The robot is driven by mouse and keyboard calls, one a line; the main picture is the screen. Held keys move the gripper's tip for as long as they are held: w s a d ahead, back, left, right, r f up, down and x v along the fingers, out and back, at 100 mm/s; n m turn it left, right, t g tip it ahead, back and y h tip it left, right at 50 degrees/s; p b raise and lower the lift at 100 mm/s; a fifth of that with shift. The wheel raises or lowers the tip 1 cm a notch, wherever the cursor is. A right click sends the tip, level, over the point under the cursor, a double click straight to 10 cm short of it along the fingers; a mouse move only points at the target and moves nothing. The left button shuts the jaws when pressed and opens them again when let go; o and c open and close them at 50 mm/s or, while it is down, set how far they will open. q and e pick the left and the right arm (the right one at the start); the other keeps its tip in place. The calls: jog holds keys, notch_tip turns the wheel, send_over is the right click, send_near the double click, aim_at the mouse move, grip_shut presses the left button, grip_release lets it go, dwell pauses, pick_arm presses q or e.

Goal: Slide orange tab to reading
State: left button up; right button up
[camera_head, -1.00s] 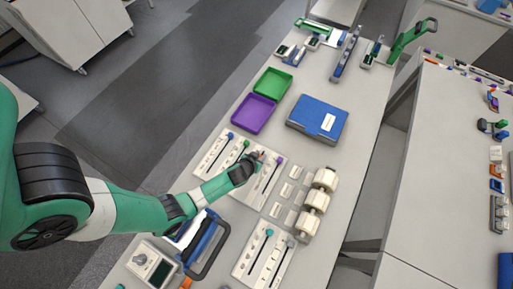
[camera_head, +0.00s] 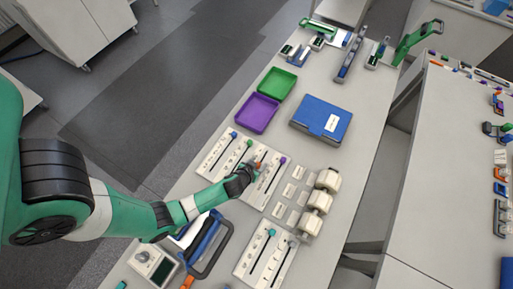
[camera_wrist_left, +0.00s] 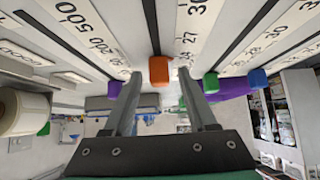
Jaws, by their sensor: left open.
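The orange tab (camera_wrist_left: 159,70) stands on a slotted white scale panel (camera_head: 216,155) and sits between the two open fingertips of my left gripper (camera_wrist_left: 159,74) in the left wrist view, with gaps visible on both sides. Printed numbers run beside its slot. In the head view my left gripper (camera_head: 256,167) is over the panel, and only a bit of the orange tab (camera_head: 258,163) shows past it. The exact reading under the tab is hidden. My right gripper is not in view.
Neighbouring sliders have a purple tab (camera_head: 282,160), a green tab (camera_head: 249,143) and a blue tab (camera_head: 233,134). A blue box (camera_head: 315,113) and purple tray (camera_head: 256,115) lie behind; a second slider panel (camera_head: 252,262) is nearer.

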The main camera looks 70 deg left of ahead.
pick_arm(q)
jog(key=p+v, duration=0.2)
jog(key=v, duration=0.9)
jog(key=shift+s, duration=0.15)
jog(key=shift+d+r, duration=0.15)
